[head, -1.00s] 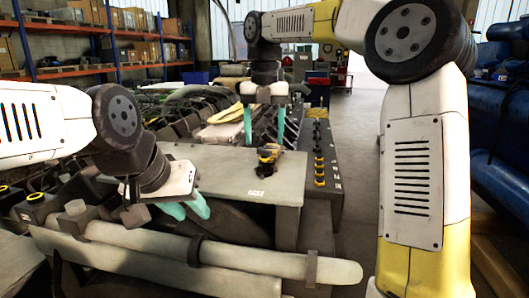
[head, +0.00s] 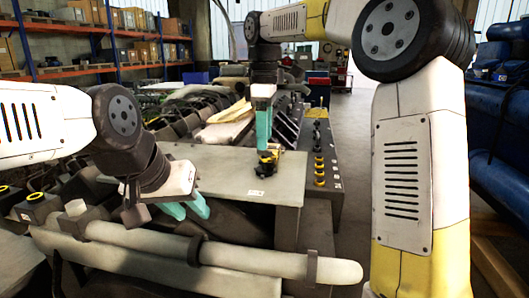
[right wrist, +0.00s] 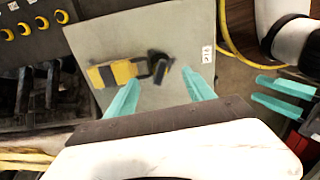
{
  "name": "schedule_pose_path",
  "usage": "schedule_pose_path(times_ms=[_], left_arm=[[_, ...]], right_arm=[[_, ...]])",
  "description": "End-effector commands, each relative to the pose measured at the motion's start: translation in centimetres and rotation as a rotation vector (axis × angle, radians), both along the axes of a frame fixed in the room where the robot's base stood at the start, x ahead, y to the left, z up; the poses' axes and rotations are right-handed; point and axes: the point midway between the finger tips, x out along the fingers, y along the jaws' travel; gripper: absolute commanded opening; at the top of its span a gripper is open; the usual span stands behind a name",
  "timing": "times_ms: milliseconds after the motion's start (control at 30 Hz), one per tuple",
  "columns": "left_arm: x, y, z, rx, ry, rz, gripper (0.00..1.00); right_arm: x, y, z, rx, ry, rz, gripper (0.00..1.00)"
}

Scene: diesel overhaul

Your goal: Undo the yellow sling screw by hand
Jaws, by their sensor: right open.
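The yellow and black sling screw (head: 268,162) sits on the flat grey cover plate (head: 225,172), near its back right edge. In the right wrist view its yellow and black block (right wrist: 112,73) lies with a dark piece (right wrist: 160,67) beside it. My right gripper (head: 263,148) points down at it, its fingertips by its top in the head view. In the right wrist view the teal fingers (right wrist: 160,98) are apart with nothing between them, and the screw shows beyond them. My left gripper (head: 187,209) is open and empty over the front left of the engine; its fingers also show in the right wrist view (right wrist: 282,96).
A long pale pipe (head: 250,258) with dark clamps runs along the front. Several yellow-ringed knobs (head: 319,170) stand on the dark panel right of the plate. Blue barrels (head: 498,130) stand at the far right. The plate's middle is clear.

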Motion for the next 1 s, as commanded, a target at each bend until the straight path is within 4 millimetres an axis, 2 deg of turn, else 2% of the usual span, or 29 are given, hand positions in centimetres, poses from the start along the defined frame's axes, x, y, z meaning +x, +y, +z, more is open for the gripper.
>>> schedule_pose_path(times_ms=[300, 400, 600, 1000], left_arm=[[0.0, 0.0, 0.0, 0.0, 0.0, 0.0, 0.36], [0.0, 0.0, 0.0, 0.0, 0.0, 0.0, 0.36], [0.0, 0.0, 0.0, 0.0, 0.0, 0.0, 0.36], [0.0, 0.0, 0.0, 0.0, 0.0, 0.0, 0.36]], right_arm=[[0.0, 0.1, 0.0, 0.001, 0.0, -0.517, 0.62], [-0.1, 0.0, -2.0, -0.003, 0.003, -0.516, 0.62], [0.0, 0.0, -4.3, -0.002, 0.001, -0.515, 0.62], [0.0, 0.0, -5.0, 0.0, 0.0, -0.513, 0.62]])
